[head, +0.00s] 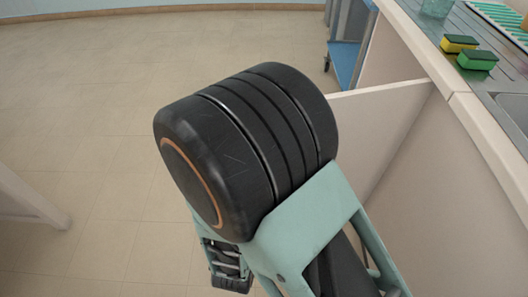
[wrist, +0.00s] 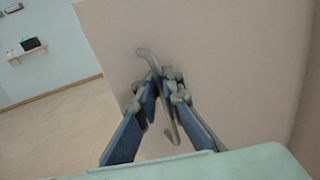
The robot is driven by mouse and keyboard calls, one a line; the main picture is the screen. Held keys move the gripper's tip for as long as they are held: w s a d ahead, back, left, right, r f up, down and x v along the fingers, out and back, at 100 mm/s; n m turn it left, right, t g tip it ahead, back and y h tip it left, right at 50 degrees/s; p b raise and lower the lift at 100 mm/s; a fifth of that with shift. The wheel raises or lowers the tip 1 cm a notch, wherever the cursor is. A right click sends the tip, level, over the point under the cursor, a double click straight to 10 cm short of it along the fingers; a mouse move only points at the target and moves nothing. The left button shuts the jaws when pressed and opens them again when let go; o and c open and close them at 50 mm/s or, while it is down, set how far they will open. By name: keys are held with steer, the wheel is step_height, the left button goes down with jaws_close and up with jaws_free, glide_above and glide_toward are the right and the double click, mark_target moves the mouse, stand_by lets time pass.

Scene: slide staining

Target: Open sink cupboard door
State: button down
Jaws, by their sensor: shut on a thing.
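The sink cupboard door (wrist: 225,50) is a plain beige panel filling much of the wrist view. In the head view a beige panel (head: 380,91), which looks like this door, stands out at an angle from the counter front. A thin grey bar handle (wrist: 173,132) runs slantwise across the door face. My gripper (wrist: 162,77) is shut on the handle, with its fingers on either side of the bar. In the head view my arm covers much of the middle, and the handle and the grip on it are hidden.
The counter (head: 458,92) runs along the right, with a yellow sponge (head: 459,44), a green sponge (head: 478,60) and a sink (head: 514,104). A blue trolley (head: 345,60) stands behind the panel. Tiled floor (head: 90,110) to the left is largely clear; a pale furniture edge (head: 30,203) shows at far left.

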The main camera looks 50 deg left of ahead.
steer(key=c, duration=2.4)
jaws_free()
steer(key=shift+s, duration=0.1)
steer(key=v, duration=1.2)
